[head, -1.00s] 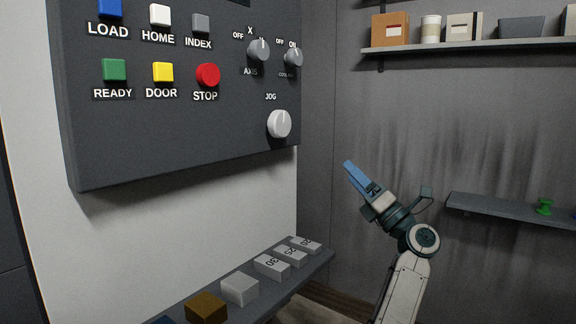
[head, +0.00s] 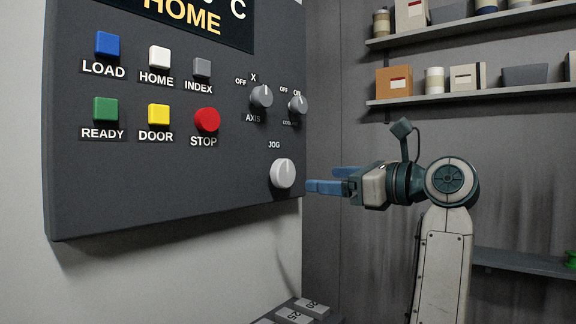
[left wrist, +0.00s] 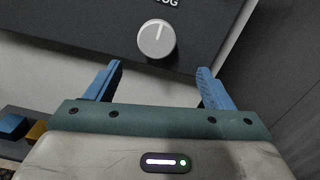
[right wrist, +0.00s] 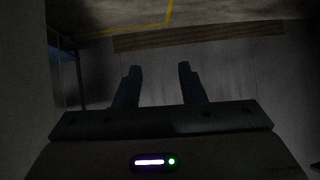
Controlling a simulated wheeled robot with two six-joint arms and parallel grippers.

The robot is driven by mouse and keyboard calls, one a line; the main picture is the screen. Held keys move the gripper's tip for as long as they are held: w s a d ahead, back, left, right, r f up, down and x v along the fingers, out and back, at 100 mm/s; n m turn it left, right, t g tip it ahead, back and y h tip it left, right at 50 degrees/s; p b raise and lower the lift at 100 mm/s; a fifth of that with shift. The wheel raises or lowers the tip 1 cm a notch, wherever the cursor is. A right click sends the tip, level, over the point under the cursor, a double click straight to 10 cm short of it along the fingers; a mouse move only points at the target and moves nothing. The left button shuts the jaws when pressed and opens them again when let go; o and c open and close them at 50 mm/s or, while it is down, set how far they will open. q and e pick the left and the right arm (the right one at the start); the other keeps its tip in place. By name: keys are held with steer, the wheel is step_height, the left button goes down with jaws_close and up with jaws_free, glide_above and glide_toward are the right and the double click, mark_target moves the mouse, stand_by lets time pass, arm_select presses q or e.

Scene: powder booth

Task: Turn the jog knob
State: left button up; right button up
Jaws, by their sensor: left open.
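The jog knob (head: 283,173) is a round, light grey dial at the lower right of the dark control panel (head: 150,205), under the word JOG. In the left wrist view the knob (left wrist: 157,38) stands ahead of the fingertips, roughly midway between them, with a thin pointer line toward the upper part of its face. My left gripper (head: 322,181) has blue fingers, is open and empty, and points at the knob from the right without touching it. My right gripper (right wrist: 159,68) shows only in its own dark wrist view, with its fingers apart and nothing between them.
The axis knob (head: 261,96) and a smaller knob (head: 298,104) sit above the jog knob. The red STOP button (head: 207,120) is to its left. A ledge with numbered blocks (head: 293,315) lies below. Shelves (head: 440,100) hang on the wall at right.

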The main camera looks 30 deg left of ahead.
mark_target(288, 176)
arm_select(q)
steer(key=a+p, duration=0.9)
steer(key=p, duration=0.5)
steer(key=shift+w+r+p, duration=0.1)
steer(key=shift+p, duration=0.25)
steer(key=shift+a, duration=0.65)
arm_select(e)
steer(key=s+d+f+g+h, duration=0.1)
steer(key=s+d+f+g, duration=0.2)
steer(key=s+f, duration=0.6)
steer(key=s+d+f+g+h, duration=0.1)
steer(key=s+d+f+g, duration=0.2)
steer(key=s+f+g, duration=0.3)
steer(key=shift+s+d+f, duration=0.3)
steer(key=shift+s+f, duration=1.7)
steer(key=shift+f, duration=2.3)
arm_select(q)
steer(key=c, duration=1)
